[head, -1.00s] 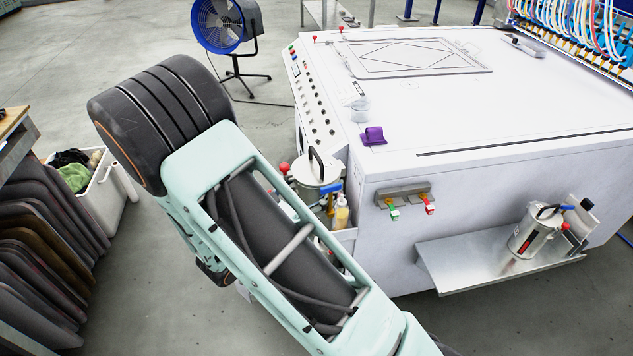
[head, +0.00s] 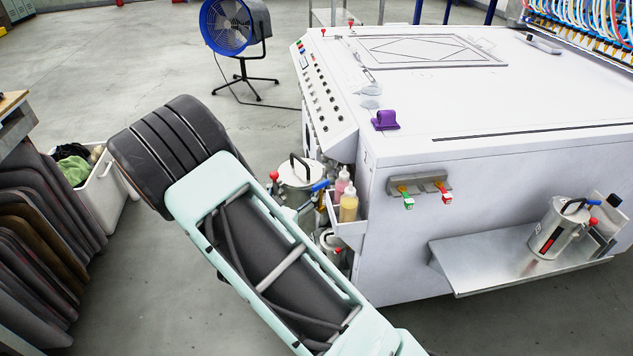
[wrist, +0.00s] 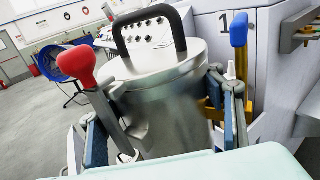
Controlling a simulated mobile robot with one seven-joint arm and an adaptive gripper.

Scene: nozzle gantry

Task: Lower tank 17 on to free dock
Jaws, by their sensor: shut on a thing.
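A silver tank (wrist: 165,105) with a lid and black loop handle fills the wrist view. A red-knobbed lever (wrist: 82,68) stands at its left side. My gripper (wrist: 163,122) is shut on the tank, one blue-padded finger on each side. In the head view the tank's lid and handle (head: 300,172) show beside the white machine's corner; my arm hides most of its body and my gripper. No number is readable on it. A second silver tank (head: 560,228) stands on the metal shelf (head: 470,262) at right; the shelf's left part is bare. I cannot tell which place is the free dock.
A white bin (head: 347,228) with several bottles hangs on the white machine (head: 480,210), close to the held tank. A bracket (head: 419,184) with green and red fittings is on its front. A blue fan (head: 228,27) stands behind. Dark boards (head: 40,240) stand at left.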

